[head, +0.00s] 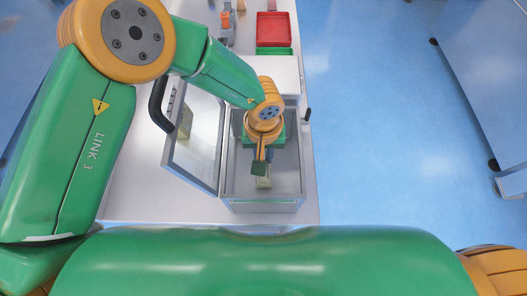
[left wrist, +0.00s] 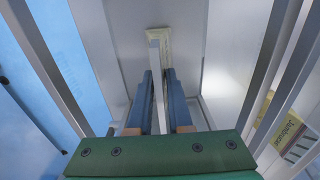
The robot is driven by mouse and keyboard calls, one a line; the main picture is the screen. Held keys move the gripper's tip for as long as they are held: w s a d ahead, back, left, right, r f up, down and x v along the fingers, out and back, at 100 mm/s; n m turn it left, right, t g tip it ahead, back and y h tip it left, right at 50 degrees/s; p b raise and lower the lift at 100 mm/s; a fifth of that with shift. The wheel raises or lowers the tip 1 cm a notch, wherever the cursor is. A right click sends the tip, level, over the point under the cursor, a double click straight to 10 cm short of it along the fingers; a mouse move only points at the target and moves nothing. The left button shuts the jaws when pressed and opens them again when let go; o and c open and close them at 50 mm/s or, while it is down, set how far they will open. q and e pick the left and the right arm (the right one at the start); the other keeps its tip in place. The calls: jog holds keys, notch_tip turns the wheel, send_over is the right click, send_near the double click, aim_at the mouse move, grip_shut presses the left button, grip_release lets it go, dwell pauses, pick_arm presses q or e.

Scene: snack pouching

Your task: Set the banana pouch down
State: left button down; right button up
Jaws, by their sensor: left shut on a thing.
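The banana pouch (head: 263,183) is a small pale yellow-green packet inside a grey open-topped box (head: 298,160). In the left wrist view the pouch (left wrist: 158,35) shows beyond my fingertips, with a pale strip running between them. My left gripper (head: 261,168) reaches down into the box from above. Its blue fingers (left wrist: 158,80) are shut on the pouch, which hangs between the box's walls. Whether the pouch touches the floor of the box is hard to tell. My right gripper is out of view.
The box's framed lid (head: 195,135) stands open on the left, with a black handle (head: 158,104). A yellow label (left wrist: 288,130) shows on the right in the wrist view. Red (head: 275,28) and green trays stand at the back of the white table (head: 140,185).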

pick_arm(q)
jog(key=shift+f, duration=0.2)
jog(key=c, duration=0.8)
grip_release()
jog(key=shift+r, duration=0.1)
jog(key=shift+c, duration=0.2)
jog(key=shift+r, duration=0.35)
notch_tip(320, 180, up, 12)
jog(key=shift+f+b, duration=0.2)
jog(key=shift+b, duration=0.85)
